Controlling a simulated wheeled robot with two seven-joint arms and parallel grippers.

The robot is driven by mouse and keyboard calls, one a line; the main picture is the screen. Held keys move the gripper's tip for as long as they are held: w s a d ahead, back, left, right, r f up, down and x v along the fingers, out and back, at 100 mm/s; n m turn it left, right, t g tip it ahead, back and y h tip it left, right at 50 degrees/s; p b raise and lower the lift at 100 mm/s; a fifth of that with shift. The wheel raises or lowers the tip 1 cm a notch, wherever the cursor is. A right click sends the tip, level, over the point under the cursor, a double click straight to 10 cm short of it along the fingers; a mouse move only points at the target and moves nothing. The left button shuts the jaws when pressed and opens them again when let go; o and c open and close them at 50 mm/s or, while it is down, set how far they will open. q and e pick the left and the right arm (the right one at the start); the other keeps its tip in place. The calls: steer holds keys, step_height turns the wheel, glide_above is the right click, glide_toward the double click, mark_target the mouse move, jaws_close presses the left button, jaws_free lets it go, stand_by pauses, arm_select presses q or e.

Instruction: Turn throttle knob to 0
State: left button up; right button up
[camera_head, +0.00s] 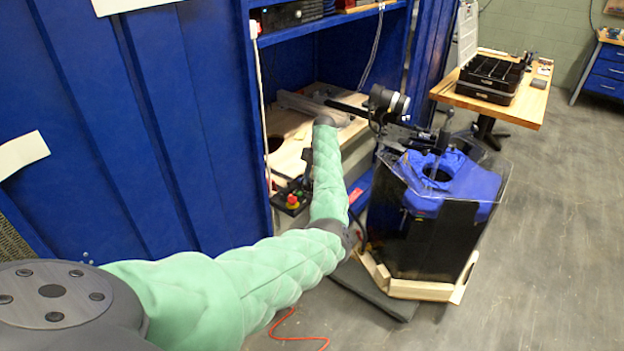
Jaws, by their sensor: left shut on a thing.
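A black trolling motor (387,102) with a pale band on its head is mounted over a black tank (420,240) with a blue liner. Its dark tiller handle (348,107) points left from the head. The throttle knob is at the handle's free end, too small and covered for me to read its setting. My left arm, in a green padded sleeve, reaches up to that end. My left gripper (325,119) is shut there on the knob, its fingers mostly hidden by my own wrist. My right gripper is not in view.
A blue cabinet with a wooden work shelf (290,155) stands behind and left of my arm. A red button box (292,200) sits at the shelf's front. A wooden table (520,108) with a black organizer (490,80) is at the back right. The right floor is clear.

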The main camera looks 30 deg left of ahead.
arm_select(q)
steer(key=o, duration=1)
steer(key=shift+w+r, duration=0.1)
steer(key=shift+r, duration=0.05)
steer(key=shift+w+r, duration=0.15)
steer(key=shift+r, duration=0.15)
steer(key=shift+w+r+b, duration=0.2)
steer(key=shift+r+b, duration=0.2)
steer(key=shift+r, duration=0.05)
steer(key=shift+v, duration=2.85)
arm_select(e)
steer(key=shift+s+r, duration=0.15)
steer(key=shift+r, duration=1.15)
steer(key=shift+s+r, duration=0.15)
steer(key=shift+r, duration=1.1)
